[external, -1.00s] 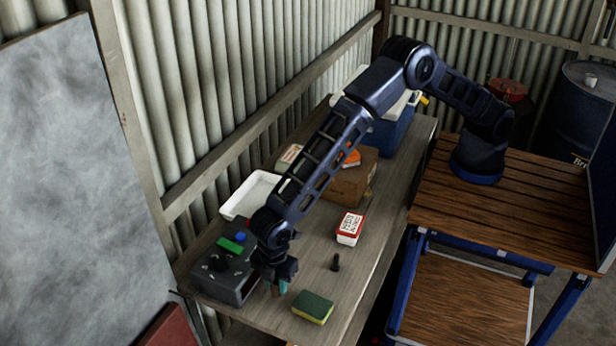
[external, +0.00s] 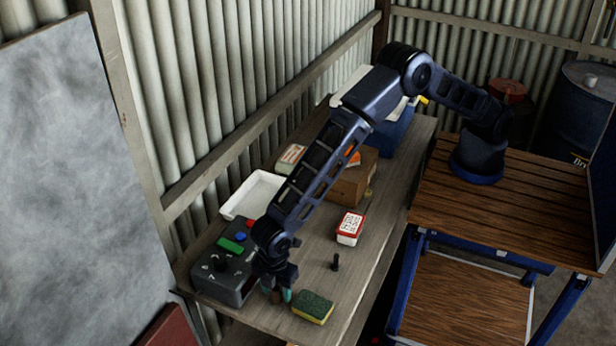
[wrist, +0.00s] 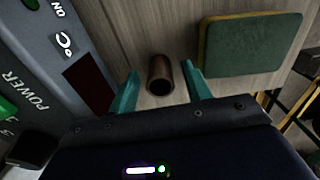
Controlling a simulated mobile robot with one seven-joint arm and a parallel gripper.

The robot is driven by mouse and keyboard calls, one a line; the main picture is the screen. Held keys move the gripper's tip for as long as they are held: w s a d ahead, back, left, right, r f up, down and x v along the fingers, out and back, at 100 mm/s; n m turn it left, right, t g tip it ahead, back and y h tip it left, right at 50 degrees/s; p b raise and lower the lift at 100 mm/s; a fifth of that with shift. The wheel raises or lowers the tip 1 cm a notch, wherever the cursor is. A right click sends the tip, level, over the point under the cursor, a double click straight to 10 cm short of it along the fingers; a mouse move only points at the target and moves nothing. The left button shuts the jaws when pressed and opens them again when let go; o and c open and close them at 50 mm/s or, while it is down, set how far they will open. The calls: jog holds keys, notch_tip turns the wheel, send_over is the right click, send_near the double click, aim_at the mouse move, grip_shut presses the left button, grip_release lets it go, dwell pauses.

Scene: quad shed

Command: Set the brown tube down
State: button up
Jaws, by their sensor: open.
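The brown tube (wrist: 160,75) is short and hollow, and its open end shows in the wrist view. It appears to stand upright on the wooden bench between my fingers. My gripper (wrist: 160,70) is open, with one teal finger on each side of the tube and a visible gap on both sides. In the external view my gripper (external: 277,293) is low over the bench's near end, and the tube (external: 276,298) shows small and dark between the fingers. The tube's base is hard to make out there.
A grey control box (external: 222,272) with buttons stands close on the left. A green and yellow sponge (external: 313,308) lies close on the right. A dark bolt-like piece (external: 335,262) and a red-white box (external: 350,227) stand farther back, near a white tray (external: 253,194) and a cardboard box (external: 350,183).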

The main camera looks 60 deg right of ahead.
notch_tip(320, 180, up, 12)
dwell(0.6)
jog(key=shift+r, duration=0.1)
